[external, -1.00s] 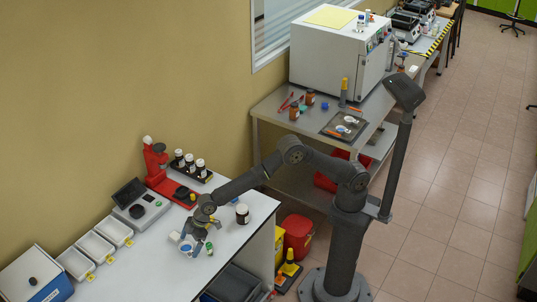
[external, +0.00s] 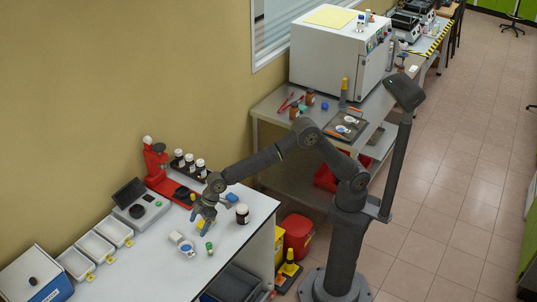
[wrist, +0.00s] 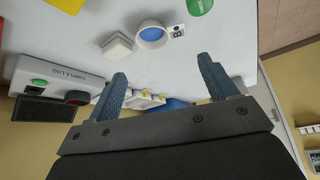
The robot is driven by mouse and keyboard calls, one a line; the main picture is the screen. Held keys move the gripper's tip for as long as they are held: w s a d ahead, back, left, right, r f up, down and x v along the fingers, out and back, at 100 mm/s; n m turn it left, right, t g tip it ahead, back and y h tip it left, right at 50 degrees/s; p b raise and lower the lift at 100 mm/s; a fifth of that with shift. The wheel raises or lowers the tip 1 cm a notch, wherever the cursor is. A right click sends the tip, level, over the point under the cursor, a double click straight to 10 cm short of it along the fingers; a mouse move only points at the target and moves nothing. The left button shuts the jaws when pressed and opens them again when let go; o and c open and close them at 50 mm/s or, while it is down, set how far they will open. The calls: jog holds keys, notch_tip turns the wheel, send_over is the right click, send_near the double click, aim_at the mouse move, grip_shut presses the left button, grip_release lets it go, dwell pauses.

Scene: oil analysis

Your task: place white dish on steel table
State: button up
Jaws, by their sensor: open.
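A small round white dish with blue inside (external: 187,250) sits on the white bench; it also shows in the wrist view (wrist: 152,35), at the top middle. My gripper (external: 203,218) is above the bench, up and behind the dish, apart from it. In the wrist view my gripper (wrist: 162,70) is open, with nothing between its two blue-grey fingers. The steel table (external: 275,111) stands farther back, against the wall. A dark tray (external: 329,131) with small white dishes lies on it.
A small white square block (external: 177,237) and a green-capped vial (external: 209,246) flank the dish. A brown jar (external: 242,213) stands to the right. White trays (external: 95,247) and a grey instrument (external: 141,209) line the wall side. A large white oven (external: 335,55) stands on the steel table.

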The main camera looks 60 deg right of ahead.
jog(key=n+t+h, duration=0.3)
jog(key=n+h, duration=0.1)
jog(key=n, duration=0.5)
send_near(184, 245)
jog(key=s+a, duration=0.3)
jog(key=shift+f, duration=0.15)
jog(key=n, duration=0.1)
jog(key=a+f+n+t+h, duration=0.1)
jog(key=f+n+t+h, duration=0.1)
jog(key=shift+w+a+f+n, duration=0.2)
jog(key=shift+w+n, duration=0.1)
jog(key=shift+n, duration=0.1)
jog(key=shift+s+a+f+n+t+h, duration=0.15)
jog(key=shift+f+n+t+h, duration=0.1)
jog(key=shift+n+t+h, duration=0.25)
jog(key=shift+w+a+f+n+t+h, duration=0.15)
jog(key=shift+f+n+t+h, duration=0.1)
jog(key=shift+n+t+h, duration=0.2)
jog(key=shift+s+a+f+n+t+h, duration=0.1)
jog(key=shift+s+f+n+t+h, duration=0.2)
jog(key=shift+n+t, duration=0.2)
jog(key=shift+s+f+n+t+h, duration=0.15)
jog(key=shift+s+n+t+h, duration=0.35)
jog(key=shift+n, duration=0.35)
jog(key=shift+s+n+t+h, duration=0.4)
jog(key=shift+t+h, duration=0.15)
jog(key=x, duration=0.7)
jog(key=shift+w+f, duration=0.1)
jog(key=shift+w, duration=0.1)
jog(key=c, duration=1)
